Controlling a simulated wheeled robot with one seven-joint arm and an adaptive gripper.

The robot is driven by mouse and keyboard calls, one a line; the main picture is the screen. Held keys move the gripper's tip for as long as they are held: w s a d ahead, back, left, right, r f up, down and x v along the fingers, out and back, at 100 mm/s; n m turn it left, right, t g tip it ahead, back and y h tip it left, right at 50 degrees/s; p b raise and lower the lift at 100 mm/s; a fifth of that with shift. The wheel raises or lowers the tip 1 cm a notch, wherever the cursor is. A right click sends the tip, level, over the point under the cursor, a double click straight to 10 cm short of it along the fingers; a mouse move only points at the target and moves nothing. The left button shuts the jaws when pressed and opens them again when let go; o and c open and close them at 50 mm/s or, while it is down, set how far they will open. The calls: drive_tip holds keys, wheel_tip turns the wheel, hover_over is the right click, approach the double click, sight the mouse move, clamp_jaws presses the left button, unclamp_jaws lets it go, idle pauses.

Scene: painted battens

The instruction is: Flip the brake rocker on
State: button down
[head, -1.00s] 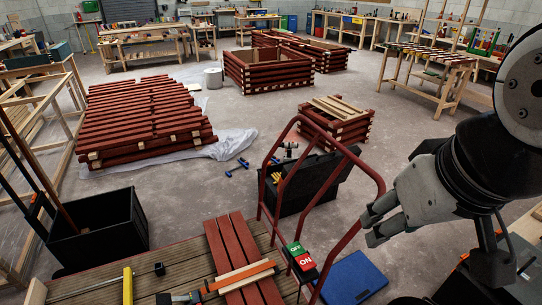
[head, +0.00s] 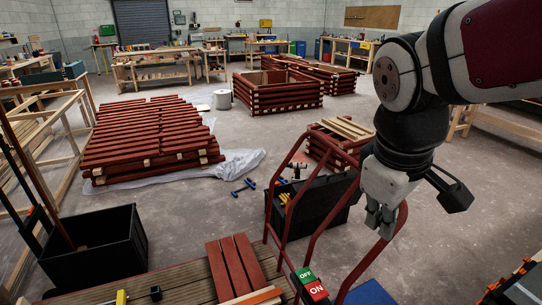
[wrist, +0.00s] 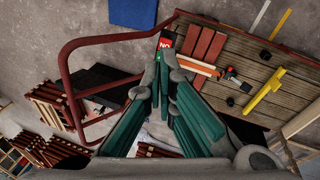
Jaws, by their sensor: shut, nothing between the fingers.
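The brake rocker (head: 311,284) has a green OFF half and a red ON half, and sits on the red tube rail near the bottom of the head view. Which half is pressed in is too small to tell. In the wrist view the rocker (wrist: 165,43) shows just beyond my fingertips, its green half partly hidden by them. My gripper (head: 380,226) is shut and empty, pointing down in the head view, above and to the right of the rocker and apart from it. My gripper (wrist: 165,68) also fills the middle of the wrist view.
The red tube rail (head: 278,190) rises behind the rocker, close to my gripper. A plank deck (head: 185,280) with red battens (head: 237,262) lies left of the rocker. A black bin (head: 95,250) stands farther left. A blue mat (head: 369,294) lies on the floor at right.

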drive_tip(key=w+f+n+g+b, duration=0.3)
drive_tip(key=w+f+n+b, duration=0.5)
drive_tip(key=w+f, duration=0.65)
drive_tip(key=n+g+y+b, duration=0.1)
drive_tip(key=n+g+b, duration=0.1)
drive_tip(key=n+b, duration=0.6)
hover_over(320, 294)
drive_tip(key=w+a, duration=0.1)
drive_tip(key=w, duration=0.2)
drive_tip(key=w+x, duration=0.2)
drive_tip(key=x, duration=0.8)
drive_tip(key=w+a+f+x, duration=0.1)
drive_tip(key=w+x, duration=0.1)
drive_tip(key=x, duration=0.8)
drive_tip(key=shift+w+a+m, duration=0.2)
drive_tip(key=shift+w+m, duration=0.1)
drive_tip(key=shift+w, duration=0.1)
drive_tip(key=shift+f+b, duration=0.15)
drive_tip(key=shift+b, duration=0.15)
drive_tip(key=b+x, duration=0.5)
drive_tip(key=x, duration=0.8)
drive_tip(key=shift+f+b, duration=0.35)
drive_tip(key=shift+f, duration=0.05)
